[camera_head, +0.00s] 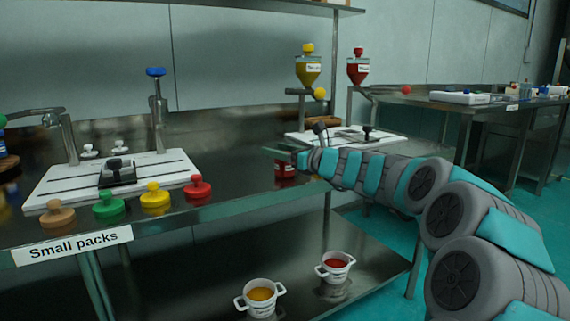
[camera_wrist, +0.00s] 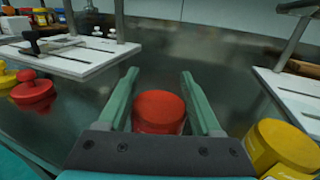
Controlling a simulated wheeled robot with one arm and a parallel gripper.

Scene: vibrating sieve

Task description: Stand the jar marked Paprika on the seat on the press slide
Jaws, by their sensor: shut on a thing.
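My gripper (camera_head: 284,155) is shut on a red-topped jar (camera_wrist: 158,111), with one finger on each side of it. In the head view the jar (camera_head: 286,168) shows as a small red shape under the gripper, at the steel bench. Its label does not show, so I cannot read a name on it. I cannot tell whether it touches the bench. A black slide with a knob (camera_head: 117,173) sits on the left white base plate (camera_head: 55,187). Another black-knobbed piece (camera_head: 367,134) is on the right white plate. The seat itself is not clear in either view.
Brown, green, yellow and red knobbed pieces (camera_head: 198,187) line the bench's front left. A yellow jar (camera_wrist: 283,148) stands right of the gripper in the wrist view. Yellow and red hoppers (camera_head: 308,70) stand behind. Two pots (camera_head: 336,266) are on the lower shelf.

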